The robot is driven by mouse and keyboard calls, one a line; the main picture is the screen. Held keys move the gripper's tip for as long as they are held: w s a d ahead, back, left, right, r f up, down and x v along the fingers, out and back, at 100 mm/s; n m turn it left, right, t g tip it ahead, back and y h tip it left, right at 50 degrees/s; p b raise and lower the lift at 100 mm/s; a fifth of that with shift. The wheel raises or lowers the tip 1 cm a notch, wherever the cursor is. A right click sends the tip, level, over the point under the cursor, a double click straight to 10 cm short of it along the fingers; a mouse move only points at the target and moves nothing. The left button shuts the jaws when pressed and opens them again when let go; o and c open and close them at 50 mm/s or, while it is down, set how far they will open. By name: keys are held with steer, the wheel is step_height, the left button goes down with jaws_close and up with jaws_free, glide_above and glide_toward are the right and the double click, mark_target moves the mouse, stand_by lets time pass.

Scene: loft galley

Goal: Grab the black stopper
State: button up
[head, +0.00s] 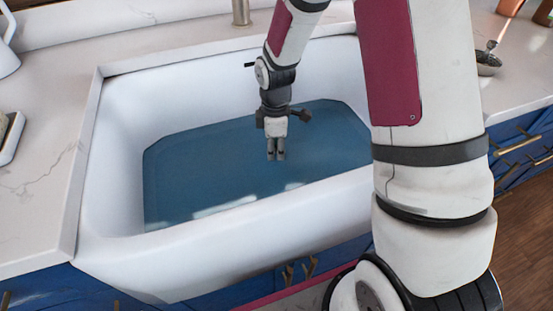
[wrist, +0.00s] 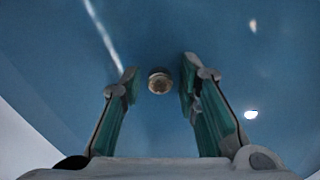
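My gripper (head: 276,156) points straight down over the blue water in the white sink (head: 195,255). In the wrist view, my gripper (wrist: 159,74) is open, with a clear gap between its two green-padded fingers. A small round object (wrist: 159,81) with a brownish centre and a paler rim shows in that gap, below the fingertips and apart from both fingers. It may be the stopper, but its colour does not look plainly black. In the head view no stopper can be made out in the water.
The sink walls enclose my gripper on all sides. A tap (head: 241,12) stands at the back rim. A pale counter (head: 40,190) lies to the left, and a small bowl (head: 488,64) sits on the right counter. Bright reflections lie on the water.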

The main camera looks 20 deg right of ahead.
jaws_close()
steer(key=shift+r, duration=0.1)
